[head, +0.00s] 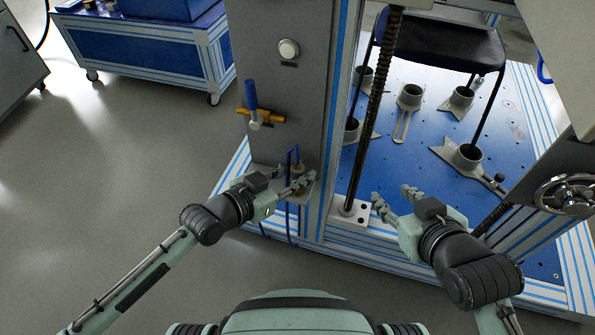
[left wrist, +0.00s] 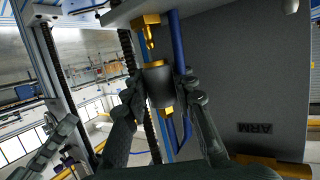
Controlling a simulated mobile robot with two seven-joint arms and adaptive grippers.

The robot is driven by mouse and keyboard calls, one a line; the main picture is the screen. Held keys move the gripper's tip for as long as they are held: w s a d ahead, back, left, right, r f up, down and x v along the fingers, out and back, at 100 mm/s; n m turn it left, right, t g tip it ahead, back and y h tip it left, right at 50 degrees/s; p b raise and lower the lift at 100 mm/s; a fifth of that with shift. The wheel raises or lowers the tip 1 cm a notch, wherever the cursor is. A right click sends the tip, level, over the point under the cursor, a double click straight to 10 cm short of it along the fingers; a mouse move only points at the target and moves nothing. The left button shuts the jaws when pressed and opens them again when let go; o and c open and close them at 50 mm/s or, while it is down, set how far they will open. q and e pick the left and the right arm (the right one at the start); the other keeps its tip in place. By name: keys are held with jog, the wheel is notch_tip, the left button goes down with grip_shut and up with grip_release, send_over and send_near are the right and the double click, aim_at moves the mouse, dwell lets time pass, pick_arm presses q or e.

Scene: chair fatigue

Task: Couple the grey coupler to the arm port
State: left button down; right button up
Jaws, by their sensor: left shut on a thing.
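My left gripper (head: 297,182) is shut on the grey coupler (left wrist: 160,88), in front of the grey column. In the left wrist view my left fingers (left wrist: 165,100) close on both sides of it. The coupler has brass at both ends, and a blue hose loops at its far end. A brass port (left wrist: 147,30) with a thin stem stands on the ledge, roughly in line with the coupler; a small gap seems to show between them. The "ARM" label (left wrist: 254,128) appears upside down on the panel. My right gripper (head: 396,198) is open and empty, right of the threaded rod.
A ledge (head: 304,197) juts from the column's foot. Above it is an orange valve with a blue handle (head: 251,95). A vertical threaded rod (head: 375,105) stands to the right. A chair (head: 440,45) stands over the blue perforated bed (head: 400,155). The floor at left is clear.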

pick_arm(q)
jog(key=shift+p, duration=0.45)
dwell(0.6)
jog(key=shift+f+b, duration=0.95)
jog(key=shift+f, duration=0.55)
jog(key=c, duration=1.2)
grip_release()
jog(key=shift+o, duration=0.2)
jog(key=v, duration=1.2)
jog(key=shift+a+f, duration=0.1)
jog(key=shift+f, duration=0.05)
